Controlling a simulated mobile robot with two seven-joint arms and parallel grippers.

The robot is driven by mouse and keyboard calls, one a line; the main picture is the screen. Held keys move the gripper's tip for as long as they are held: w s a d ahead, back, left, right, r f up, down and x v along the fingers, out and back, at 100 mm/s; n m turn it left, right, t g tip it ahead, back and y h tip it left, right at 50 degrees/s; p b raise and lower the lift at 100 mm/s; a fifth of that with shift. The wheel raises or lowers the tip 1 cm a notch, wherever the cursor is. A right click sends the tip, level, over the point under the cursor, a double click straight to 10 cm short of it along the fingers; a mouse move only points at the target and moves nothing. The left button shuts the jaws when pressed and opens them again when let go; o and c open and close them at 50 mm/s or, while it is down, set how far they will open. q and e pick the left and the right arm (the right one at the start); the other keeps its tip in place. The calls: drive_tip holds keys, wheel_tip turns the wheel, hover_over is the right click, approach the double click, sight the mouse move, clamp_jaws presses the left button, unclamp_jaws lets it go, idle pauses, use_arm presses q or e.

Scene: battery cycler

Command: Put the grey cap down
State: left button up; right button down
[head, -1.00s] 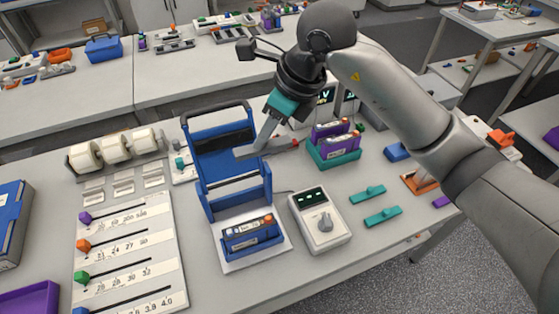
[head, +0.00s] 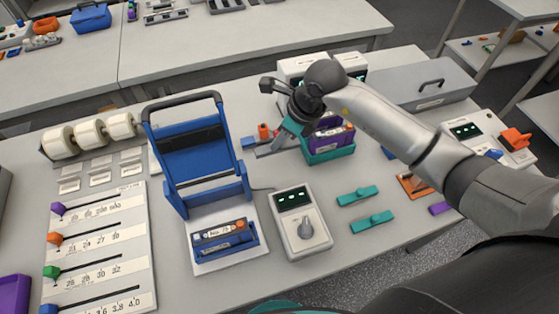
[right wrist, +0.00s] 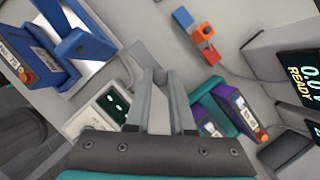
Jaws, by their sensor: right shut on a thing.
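My left gripper is not in view.
A blue, orange and red piece (right wrist: 203,40) lies just beyond the fingertips. The teal holder with purple batteries (head: 328,155) is close on the right. A blue frame (head: 200,150) stands left, a meter (head: 300,222) in front. Bare table lies around the fingertips.

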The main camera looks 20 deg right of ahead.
sight(284, 151)
wheel_tip(284, 151, down, 7)
drive_tip(key=shift+r, duration=0.15)
wheel_tip(284, 151, down, 3)
drive_tip(key=shift+f+b, duration=0.15)
drive_tip(key=shift+b, duration=0.2)
drive_tip(key=shift+f, duration=0.2)
drive_tip(key=c, duration=0.8)
unclamp_jaws()
drive_tip(key=shift+r, duration=0.1)
drive_tip(key=shift+r, duration=0.1)
